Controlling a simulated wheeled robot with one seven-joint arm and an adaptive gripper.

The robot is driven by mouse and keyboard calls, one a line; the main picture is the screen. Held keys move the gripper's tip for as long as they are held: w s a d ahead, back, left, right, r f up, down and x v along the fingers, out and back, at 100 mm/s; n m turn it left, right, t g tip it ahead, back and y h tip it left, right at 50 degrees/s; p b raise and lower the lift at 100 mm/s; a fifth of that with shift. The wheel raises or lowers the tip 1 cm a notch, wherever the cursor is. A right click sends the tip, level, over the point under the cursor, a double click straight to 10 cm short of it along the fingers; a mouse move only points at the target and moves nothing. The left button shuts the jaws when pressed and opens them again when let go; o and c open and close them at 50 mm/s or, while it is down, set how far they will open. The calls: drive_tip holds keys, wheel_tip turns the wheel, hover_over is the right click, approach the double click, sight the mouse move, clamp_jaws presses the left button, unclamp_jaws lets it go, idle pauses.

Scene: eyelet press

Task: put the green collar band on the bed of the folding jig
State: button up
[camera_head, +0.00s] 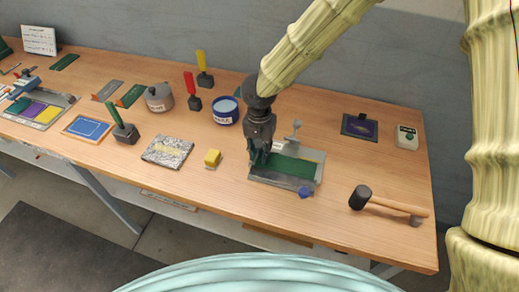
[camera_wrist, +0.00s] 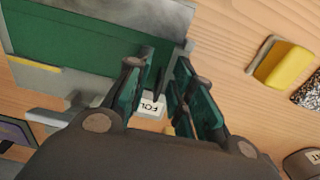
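The folding jig (camera_head: 258,180) is a grey plate near the front of the bench, with a yellow strip along one edge. A flat dark green piece (camera_head: 294,166), apparently the collar band, lies on its bed; it also shows in the wrist view (camera_wrist: 75,42). My gripper (camera_head: 259,158) is low at the jig's left end and hides part of it. In the wrist view my gripper (camera_wrist: 168,80) has its green-padded fingers apart, with a gap between them and nothing clearly held. A white label (camera_wrist: 151,106) reading "FOL" shows between the fingers. Whether a finger touches the green piece I cannot tell.

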idle(0.3)
wheel_tip(320, 180, up, 12)
drive_tip(key=b, duration=0.1)
drive_tip(key=shift+r+b, duration=0.15)
drive_tip(key=shift+b, duration=0.15)
